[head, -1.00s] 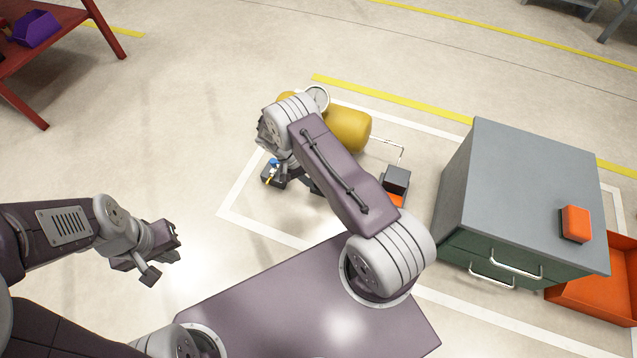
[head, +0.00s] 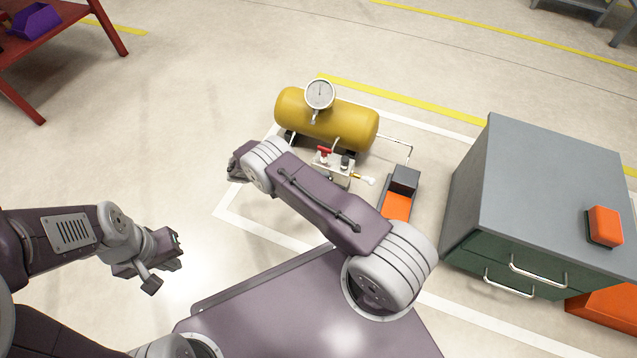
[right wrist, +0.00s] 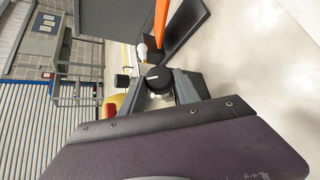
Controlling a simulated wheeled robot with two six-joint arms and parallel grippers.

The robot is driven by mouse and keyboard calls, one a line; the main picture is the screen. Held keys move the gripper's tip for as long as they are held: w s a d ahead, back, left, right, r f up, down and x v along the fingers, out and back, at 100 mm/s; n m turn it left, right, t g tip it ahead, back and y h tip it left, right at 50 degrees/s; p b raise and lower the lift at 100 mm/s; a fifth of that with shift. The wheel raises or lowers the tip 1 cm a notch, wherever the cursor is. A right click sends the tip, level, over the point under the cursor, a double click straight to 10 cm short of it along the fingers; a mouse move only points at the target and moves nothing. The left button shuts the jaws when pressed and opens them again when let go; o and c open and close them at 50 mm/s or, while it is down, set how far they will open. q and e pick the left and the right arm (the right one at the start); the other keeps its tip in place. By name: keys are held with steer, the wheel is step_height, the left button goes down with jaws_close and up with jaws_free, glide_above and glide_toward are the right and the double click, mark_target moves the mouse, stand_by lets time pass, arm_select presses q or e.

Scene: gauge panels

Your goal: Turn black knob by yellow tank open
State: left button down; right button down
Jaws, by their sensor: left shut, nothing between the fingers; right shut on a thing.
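The yellow tank (head: 335,122) lies on the floor, with a round white gauge (head: 320,94) on it. On the valve block in front of it are a red handle (head: 323,152) and an upright black cap (head: 346,160). In the right wrist view, a round black knob (right wrist: 158,78) with a white line faces the camera. My right gripper (right wrist: 163,88) is shut on that knob, one finger on each side. In the head view my right forearm hides this gripper and the held knob. My left gripper (head: 176,250) is shut and empty, well away at the left.
A grey cabinet (head: 545,190) with green drawers stands at the right, an orange box (head: 604,226) on its top. An orange-and-black pedal-like unit (head: 398,205) sits beside the valve block. A red table (head: 60,50) is at upper left. The floor at left is clear.

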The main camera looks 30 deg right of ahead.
steer(key=shift+n, duration=0.4)
steer(key=c, duration=0.9)
jaws_free()
steer(key=v, duration=0.9)
steer(key=shift+s+a+f, duration=0.15)
